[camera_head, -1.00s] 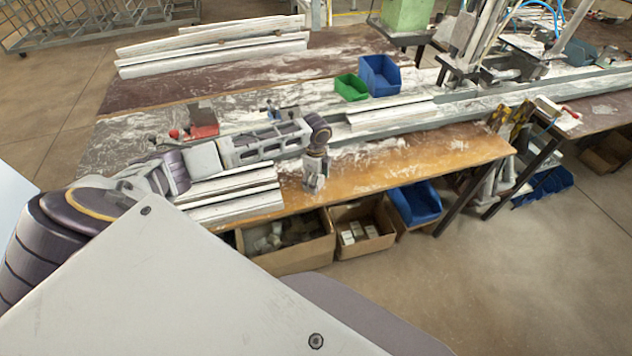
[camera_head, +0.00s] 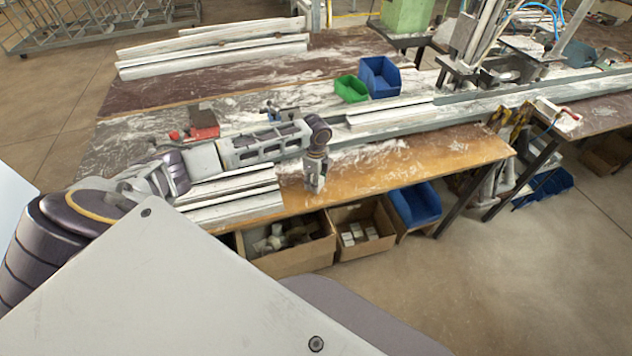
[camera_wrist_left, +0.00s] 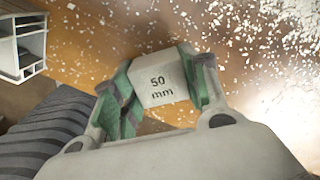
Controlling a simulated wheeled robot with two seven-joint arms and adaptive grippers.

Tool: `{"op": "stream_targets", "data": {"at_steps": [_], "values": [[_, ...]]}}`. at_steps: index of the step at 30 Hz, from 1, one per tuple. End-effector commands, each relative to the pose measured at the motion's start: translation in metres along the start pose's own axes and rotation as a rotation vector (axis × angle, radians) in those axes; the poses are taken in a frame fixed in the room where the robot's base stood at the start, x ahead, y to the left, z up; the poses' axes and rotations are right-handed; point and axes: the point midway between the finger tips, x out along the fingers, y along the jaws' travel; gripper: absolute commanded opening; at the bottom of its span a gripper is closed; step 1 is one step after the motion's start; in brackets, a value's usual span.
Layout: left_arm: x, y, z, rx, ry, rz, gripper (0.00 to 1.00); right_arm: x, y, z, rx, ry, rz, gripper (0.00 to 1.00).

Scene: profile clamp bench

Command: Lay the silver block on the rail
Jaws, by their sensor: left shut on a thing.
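In the left wrist view a silver block (camera_wrist_left: 160,84) marked "50 mm" sits between the green-padded fingers of my left gripper (camera_wrist_left: 160,95). My left gripper (camera_head: 315,186) is shut on it and points down over the wooden front part of the bench in the head view. The block is too small to make out clearly there. The rail (camera_head: 395,123) runs along the bench behind the gripper, with white profiles lying at it. How far the block is above the wood I cannot tell. My right gripper is not in view.
White profiles (camera_head: 240,200) lie left of the gripper; one profile end (camera_wrist_left: 22,48) shows in the wrist view. A blue bin (camera_head: 380,76), a green bin (camera_head: 351,88) and a red block-like tool (camera_head: 203,124) stand behind the rail. Wood right of the gripper is clear.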

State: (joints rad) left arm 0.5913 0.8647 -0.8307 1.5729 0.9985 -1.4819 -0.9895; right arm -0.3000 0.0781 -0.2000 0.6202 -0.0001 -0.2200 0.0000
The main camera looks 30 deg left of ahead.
Motion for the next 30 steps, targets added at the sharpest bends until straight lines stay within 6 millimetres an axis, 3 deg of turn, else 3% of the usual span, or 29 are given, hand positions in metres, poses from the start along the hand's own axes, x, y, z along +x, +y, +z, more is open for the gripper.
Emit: {"op": "stream_targets", "data": {"at_steps": [8, 21, 30], "values": [[-0.025, -0.001, 0.001, 0.0, 0.0, -0.004, 0.13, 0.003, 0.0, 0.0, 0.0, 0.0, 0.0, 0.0], [-0.085, -0.001, 0.0, 0.0, 0.001, -0.003, 0.13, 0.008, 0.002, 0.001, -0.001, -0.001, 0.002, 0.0], [-0.099, -0.001, 0.0, 0.0, 0.001, -0.001, 0.13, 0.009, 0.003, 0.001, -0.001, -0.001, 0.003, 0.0]]}}
